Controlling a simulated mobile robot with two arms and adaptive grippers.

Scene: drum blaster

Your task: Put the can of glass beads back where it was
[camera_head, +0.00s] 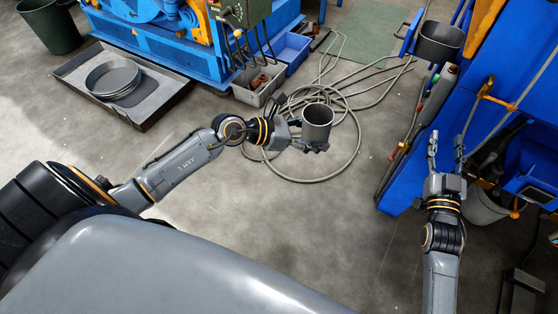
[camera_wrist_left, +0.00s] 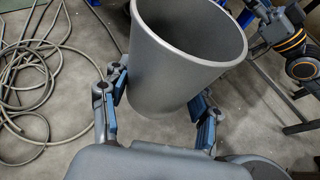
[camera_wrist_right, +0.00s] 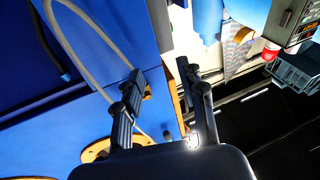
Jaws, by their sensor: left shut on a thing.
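A grey, open-topped metal can (camera_head: 317,122) is held upright over the floor near the middle of the head view. My left gripper (camera_head: 310,142) is shut on it, with one finger on each side of its wall in the left wrist view, where the can (camera_wrist_left: 180,70) fills the upper middle. The part of its inside that shows is plain grey; I cannot make out any beads. My right gripper (camera_head: 446,150) is open and empty beside the blue cabinet. In the right wrist view its two fingers (camera_wrist_right: 160,95) are apart with nothing between them.
A similar dark pot (camera_head: 438,42) sits at the blue cabinet (camera_head: 505,80), top right. A coiled grey hose (camera_head: 350,150) lies on the floor under the can. A grey bin (camera_head: 245,94), blue bin (camera_head: 294,52) and tray with sieves (camera_head: 165,97) stand left. The floor in front is clear.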

